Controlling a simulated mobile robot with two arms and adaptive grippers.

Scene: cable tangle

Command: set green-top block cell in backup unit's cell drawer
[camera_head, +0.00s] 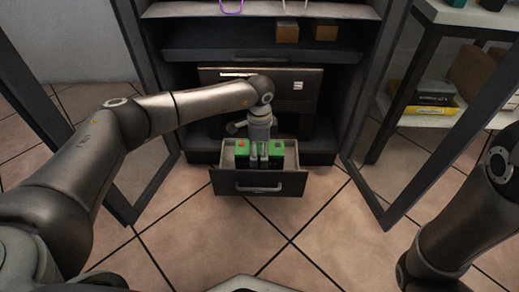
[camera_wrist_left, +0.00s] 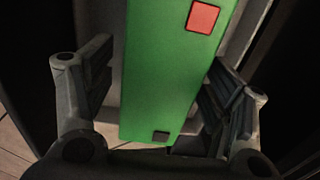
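The green-top block cell (camera_head: 243,156) sits in the open cell drawer (camera_head: 258,187), with a red terminal at its left and a dark one at its right. My left gripper (camera_head: 260,162) points down over the cell and hides its middle. In the left wrist view the green top (camera_wrist_left: 172,75) lies between the two spread fingers of my left gripper (camera_wrist_left: 160,105). Narrow gaps show beside it, so the fingers look open and apart from the cell. My right gripper is out of view; only part of that arm shows at the right.
The drawer sticks out low from the dark cabinet, between its open doors (camera_head: 380,90). Small brown boxes (camera_head: 287,32) stand on a shelf above. A side rack at the right holds a yellow tray (camera_head: 430,105). The tiled floor in front is clear.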

